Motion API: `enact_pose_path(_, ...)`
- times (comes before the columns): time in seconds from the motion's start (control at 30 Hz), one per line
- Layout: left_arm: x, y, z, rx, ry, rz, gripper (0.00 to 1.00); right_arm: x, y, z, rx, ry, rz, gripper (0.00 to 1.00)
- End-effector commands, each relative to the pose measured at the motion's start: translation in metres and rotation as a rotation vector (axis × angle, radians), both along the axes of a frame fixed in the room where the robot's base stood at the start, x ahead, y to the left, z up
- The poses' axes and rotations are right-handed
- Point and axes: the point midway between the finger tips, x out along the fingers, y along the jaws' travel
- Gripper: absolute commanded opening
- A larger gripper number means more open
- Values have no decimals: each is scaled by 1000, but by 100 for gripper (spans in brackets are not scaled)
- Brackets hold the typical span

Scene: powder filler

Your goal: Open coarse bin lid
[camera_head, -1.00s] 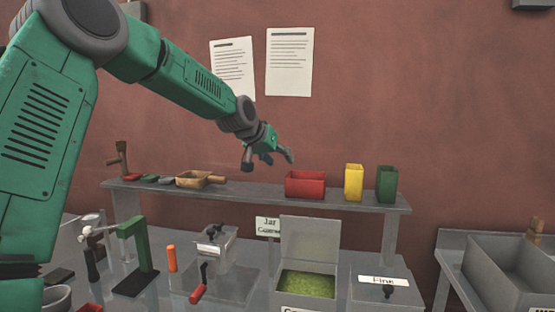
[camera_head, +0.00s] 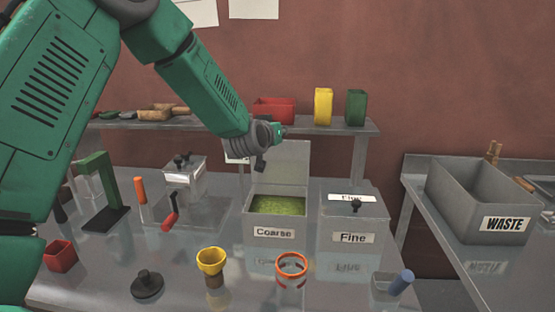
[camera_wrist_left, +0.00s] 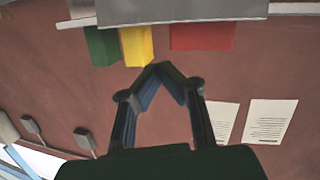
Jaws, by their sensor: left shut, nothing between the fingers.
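The coarse bin (camera_head: 274,233) is a grey box labelled "Coarse" on the table, with green granular material (camera_head: 277,205) inside. Its lid (camera_head: 287,162) is open and stands upright at the bin's back edge. My left gripper (camera_head: 272,146) is in front of the shelf, above the lid's upper left corner in the head view. It partly overlaps the lid there, and I cannot tell whether it touches. In the left wrist view, the left gripper's fingertips (camera_wrist_left: 161,67) meet and hold nothing. My right gripper is in neither view.
The closed fine bin (camera_head: 352,225) stands right of the coarse bin. A shelf behind holds red (camera_head: 274,110), yellow (camera_head: 323,106) and green (camera_head: 356,107) containers. A yellow cup (camera_head: 212,261) and an orange-rimmed jar (camera_head: 291,268) stand in front. A waste bin (camera_head: 482,195) is at right.

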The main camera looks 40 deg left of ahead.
Motion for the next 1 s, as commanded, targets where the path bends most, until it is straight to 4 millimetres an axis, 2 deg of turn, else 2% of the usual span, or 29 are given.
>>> enact_pose_path(0.03, -7, -9, -29, 29, -30, 23, 0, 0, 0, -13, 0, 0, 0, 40)
enact_pose_path(0.2, -40, -29, -76, 151, -159, 121, 0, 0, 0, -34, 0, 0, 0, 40)
enact_pose_path(0.3, -60, -38, -93, 217, -211, 165, 0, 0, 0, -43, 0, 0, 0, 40)
enact_pose_path(0.5, -83, -47, -103, 290, -269, 211, 0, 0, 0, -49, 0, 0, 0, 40)
enact_pose_path(0.67, -76, -42, -98, 298, -278, 217, 0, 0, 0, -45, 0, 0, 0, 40)
enact_pose_path(1.0, -18, -6, -86, 298, -278, 218, 0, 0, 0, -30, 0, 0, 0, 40)
